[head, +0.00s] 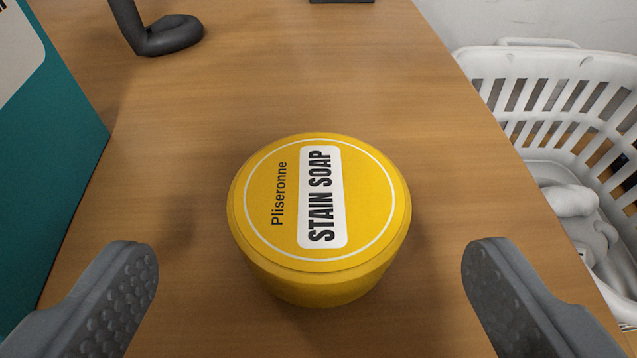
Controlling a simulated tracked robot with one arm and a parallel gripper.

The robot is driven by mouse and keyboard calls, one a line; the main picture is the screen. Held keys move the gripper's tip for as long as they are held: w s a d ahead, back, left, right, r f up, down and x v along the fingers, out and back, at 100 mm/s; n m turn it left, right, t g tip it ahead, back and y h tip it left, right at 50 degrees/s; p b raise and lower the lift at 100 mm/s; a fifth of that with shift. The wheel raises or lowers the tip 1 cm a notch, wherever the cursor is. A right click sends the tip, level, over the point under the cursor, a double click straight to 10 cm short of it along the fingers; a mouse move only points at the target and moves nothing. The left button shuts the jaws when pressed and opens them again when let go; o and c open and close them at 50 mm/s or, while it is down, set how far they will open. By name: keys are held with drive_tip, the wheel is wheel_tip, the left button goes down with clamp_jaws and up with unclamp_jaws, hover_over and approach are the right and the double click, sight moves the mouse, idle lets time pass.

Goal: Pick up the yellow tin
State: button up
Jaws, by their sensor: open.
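The yellow tin (376,215) is round, with a lid labelled "Pliseronne STAIN SOAP". It stands upright on the wooden surface (330,80) in the middle of the head view. My gripper (310,275) is open, with one grey finger at the lower left and the other at the lower right. The tin lies between and slightly beyond the fingertips, with a clear gap on both sides. Neither finger touches it. The tin's far side is hidden by its lid.
A teal box (50,170) stands at the left, near the left finger. A dark curved object (170,37) is at the back left, and a dark item (342,1) at the top edge. A white basket (490,75) holding pale cloth is beyond the right edge. Wood around the tin is clear.

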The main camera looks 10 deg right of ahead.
sight(323, 284)
drive_tip(key=x, duration=0.3)
drive_tip(key=shift+d+f, duration=0.2)
drive_tip(key=shift+f, duration=0.2)
drive_tip(key=shift+w+f+b, duration=0.15)
drive_tip(key=shift+w+b, duration=0.15)
drive_tip(key=shift+w, duration=0.25)
drive_tip(key=shift+c, duration=0.4)
drive_tip(key=c, duration=1)
